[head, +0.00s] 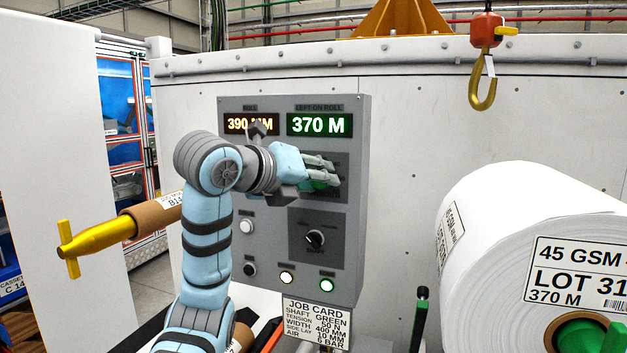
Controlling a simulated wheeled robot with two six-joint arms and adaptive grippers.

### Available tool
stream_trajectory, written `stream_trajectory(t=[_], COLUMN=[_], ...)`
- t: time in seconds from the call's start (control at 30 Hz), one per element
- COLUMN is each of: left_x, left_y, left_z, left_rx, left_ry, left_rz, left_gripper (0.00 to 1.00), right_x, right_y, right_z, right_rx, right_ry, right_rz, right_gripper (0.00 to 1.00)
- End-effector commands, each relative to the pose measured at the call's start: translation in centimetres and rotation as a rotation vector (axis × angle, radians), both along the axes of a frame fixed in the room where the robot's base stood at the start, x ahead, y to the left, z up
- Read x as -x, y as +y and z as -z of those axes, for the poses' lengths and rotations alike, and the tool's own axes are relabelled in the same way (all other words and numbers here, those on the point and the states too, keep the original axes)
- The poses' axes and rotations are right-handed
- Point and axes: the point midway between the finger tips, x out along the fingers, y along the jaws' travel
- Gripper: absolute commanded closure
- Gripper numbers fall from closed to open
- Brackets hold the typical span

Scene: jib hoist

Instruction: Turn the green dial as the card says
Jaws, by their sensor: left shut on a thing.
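The green dial (318,184) is on the grey control panel (361,140), mostly hidden behind my fingers. My left gripper (326,172) reaches in from the left and is shut on the dial. The dial's pointer and scale cannot be read. The job card (317,320) below the panel reads shaft green, tension 50 N, width 400 MM, side lay 10 MM, air 6 bar. The green display (319,124) reads 370 M. My right gripper is out of view.
A black knob (315,239) and several buttons sit lower on the panel. A large white roll (530,240) with a lot label stands at the right. A yellow hook (483,92) hangs above it. A yellow-ended shaft (100,240) sticks out at the left, near my arm.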

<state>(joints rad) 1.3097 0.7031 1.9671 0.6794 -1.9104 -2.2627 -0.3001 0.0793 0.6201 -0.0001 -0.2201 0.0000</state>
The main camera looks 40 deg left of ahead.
Motion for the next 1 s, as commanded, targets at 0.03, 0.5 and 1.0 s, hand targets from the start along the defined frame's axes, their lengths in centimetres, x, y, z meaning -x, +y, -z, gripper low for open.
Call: stream_trajectory(t=[0.03, 0.5, 1.0], left_x=[0.0, 0.2, 11.8], left_y=[0.0, 0.0, -0.7], left_z=[0.0, -0.1, -0.4], left_rx=[0.000, 0.001, -0.003], left_ry=[-0.001, -0.002, -0.006], left_rz=[0.000, -0.001, -0.005], left_gripper=[0.96, 0.49, 0.49], right_x=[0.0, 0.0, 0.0], right_y=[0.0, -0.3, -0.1], right_z=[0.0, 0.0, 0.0], right_rx=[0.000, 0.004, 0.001], right_ry=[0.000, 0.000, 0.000], right_rz=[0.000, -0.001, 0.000], right_gripper=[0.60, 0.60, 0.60])
